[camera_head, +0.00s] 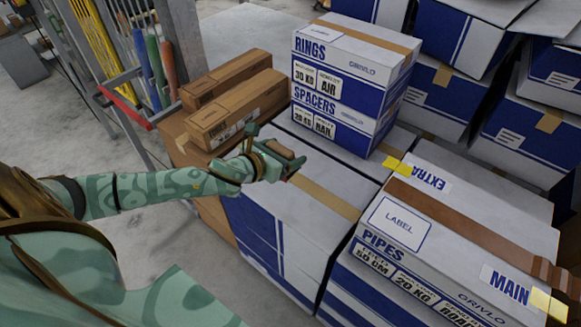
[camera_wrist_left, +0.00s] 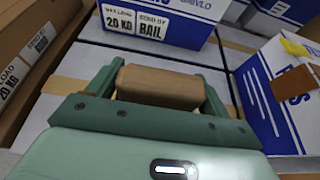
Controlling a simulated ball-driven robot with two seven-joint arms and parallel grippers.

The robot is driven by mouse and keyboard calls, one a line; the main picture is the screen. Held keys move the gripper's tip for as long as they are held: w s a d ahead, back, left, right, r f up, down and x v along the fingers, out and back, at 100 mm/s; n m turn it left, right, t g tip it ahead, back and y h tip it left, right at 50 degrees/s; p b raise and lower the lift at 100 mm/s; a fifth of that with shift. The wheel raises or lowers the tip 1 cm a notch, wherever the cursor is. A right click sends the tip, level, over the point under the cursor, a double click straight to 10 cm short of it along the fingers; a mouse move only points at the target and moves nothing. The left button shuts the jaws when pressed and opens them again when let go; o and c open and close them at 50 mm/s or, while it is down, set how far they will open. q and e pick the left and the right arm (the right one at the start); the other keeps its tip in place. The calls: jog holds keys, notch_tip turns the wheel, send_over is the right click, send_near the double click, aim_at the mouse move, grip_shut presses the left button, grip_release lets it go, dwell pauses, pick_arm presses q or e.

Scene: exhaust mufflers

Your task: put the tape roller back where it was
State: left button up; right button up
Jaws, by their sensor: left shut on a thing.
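My left gripper (camera_head: 274,160) reaches in from the left, over the top of a large white and blue box (camera_head: 318,190). It is shut on the tape roller, a small brown roll (camera_head: 280,149). In the left wrist view the brown roll (camera_wrist_left: 160,84) lies crosswise between the two green fingers of my left gripper (camera_wrist_left: 160,92). Whether the roll touches the box top below it I cannot tell. My right gripper is in neither view.
A RINGS box (camera_head: 352,50) on a SPACERS box (camera_head: 340,108) stands just behind the gripper. Brown cartons (camera_head: 235,110) lie to the left. A PIPES box (camera_head: 450,235) is at the right. A rack with coloured rolls (camera_head: 150,60) stands at the back left.

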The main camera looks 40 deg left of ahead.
pick_arm(q)
jog(key=w+f, duration=0.1)
jog(key=w+f+b, duration=0.1)
jog(key=w+f, duration=0.1)
jog(key=f, duration=0.1)
jog(key=shift+a+b, duration=0.35)
jog(key=shift+b, duration=0.05)
jog(key=f+b, duration=0.2)
jog(key=f, duration=0.2)
jog(key=shift+w+b, duration=0.2)
jog(key=shift+b, duration=0.15)
jog(key=shift+r, duration=0.2)
jog(key=shift+f, duration=0.1)
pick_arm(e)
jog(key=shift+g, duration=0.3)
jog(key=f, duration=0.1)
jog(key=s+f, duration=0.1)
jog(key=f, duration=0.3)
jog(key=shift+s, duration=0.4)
